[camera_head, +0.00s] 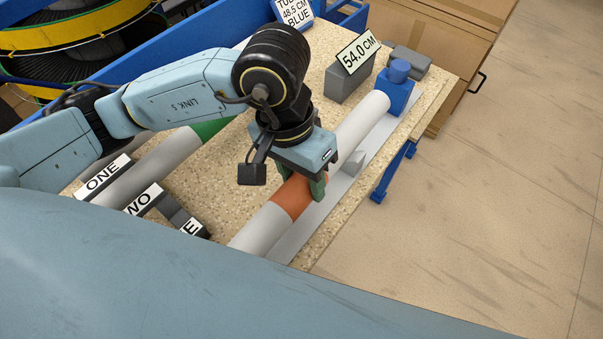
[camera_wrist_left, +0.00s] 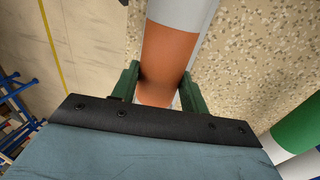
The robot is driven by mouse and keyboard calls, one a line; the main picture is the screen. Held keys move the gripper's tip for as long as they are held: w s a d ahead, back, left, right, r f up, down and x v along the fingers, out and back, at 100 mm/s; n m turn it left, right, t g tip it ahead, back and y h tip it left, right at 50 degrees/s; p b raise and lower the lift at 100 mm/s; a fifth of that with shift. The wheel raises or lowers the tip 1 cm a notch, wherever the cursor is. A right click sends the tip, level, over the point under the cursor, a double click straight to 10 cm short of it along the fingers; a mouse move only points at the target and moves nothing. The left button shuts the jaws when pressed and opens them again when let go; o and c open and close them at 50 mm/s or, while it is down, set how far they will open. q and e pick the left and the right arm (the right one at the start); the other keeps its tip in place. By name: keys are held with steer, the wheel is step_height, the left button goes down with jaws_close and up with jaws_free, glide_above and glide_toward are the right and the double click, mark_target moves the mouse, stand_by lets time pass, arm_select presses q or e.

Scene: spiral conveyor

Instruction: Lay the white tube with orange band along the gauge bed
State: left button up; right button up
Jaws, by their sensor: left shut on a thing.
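The white tube with orange band (camera_head: 360,121) lies lengthwise over the gauge bed (camera_head: 378,143), a pale grey strip along the table's right edge. Its far end is close to the blue end stop (camera_head: 397,92); I cannot tell if they touch. My left gripper (camera_head: 304,186) is shut on the tube at the orange band, one finger on each side. In the left wrist view the orange band (camera_wrist_left: 168,55) runs between the green fingers of the gripper (camera_wrist_left: 158,92). Whether the tube rests fully on the bed is unclear. The near end is hidden. My right gripper is not in view.
A green-banded tube (camera_head: 165,161) lies left, near holders labelled ONE (camera_head: 103,178) and TWO (camera_head: 144,198). A grey block with the 54.0 CM sign (camera_head: 357,52) stands behind the bed. Open floor lies right.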

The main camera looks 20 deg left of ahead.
arm_select(q)
steer(key=shift+f, duration=0.2)
steer(key=o, duration=1.1)
steer(key=shift+d, duration=0.15)
steer(key=a+r, duration=0.1)
steer(key=r, duration=0.8)
steer(key=w+a+r+p, duration=0.1)
steer(key=r, duration=0.3)
steer(key=shift+a+r, duration=0.15)
steer(key=shift+a, duration=0.2)
steer(key=shift+s, duration=0.1)
